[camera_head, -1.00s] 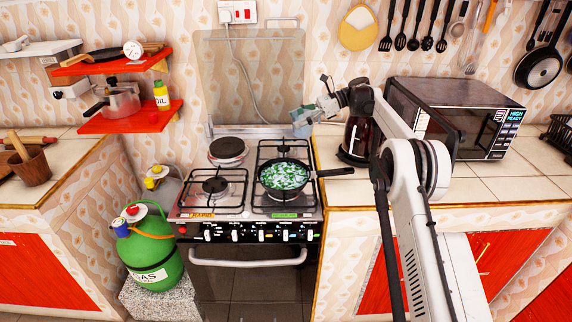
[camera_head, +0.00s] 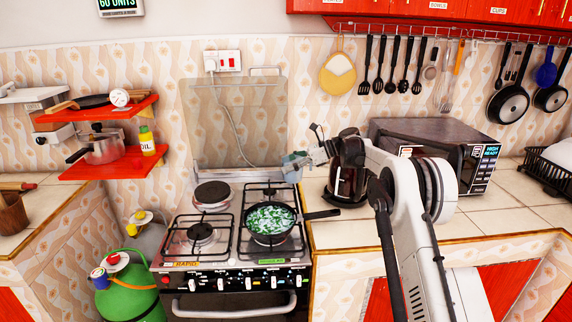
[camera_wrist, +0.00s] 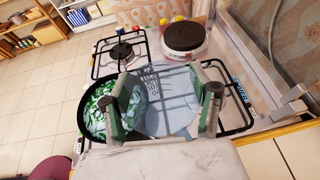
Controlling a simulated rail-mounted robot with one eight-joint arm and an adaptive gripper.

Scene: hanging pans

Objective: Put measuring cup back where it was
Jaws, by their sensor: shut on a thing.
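The measuring cup is a clear, bluish cup with printed markings. It fills the space between my fingers in the wrist view (camera_wrist: 168,100), and shows small and partly hidden at my gripper (camera_head: 297,161) in the head view. My gripper (camera_wrist: 163,88) is shut on the cup and holds it above the stove's back right part, to the left of the coffee pot. How the fingers meet the cup is partly hidden.
A pan of green and white food (camera_head: 268,220) sits on the front right burner. A coffee pot (camera_head: 346,175) and a microwave (camera_head: 430,150) stand on the right counter. Utensils and pans (camera_head: 510,104) hang from a red rail (camera_head: 440,32). Red shelves (camera_head: 112,165) are at left.

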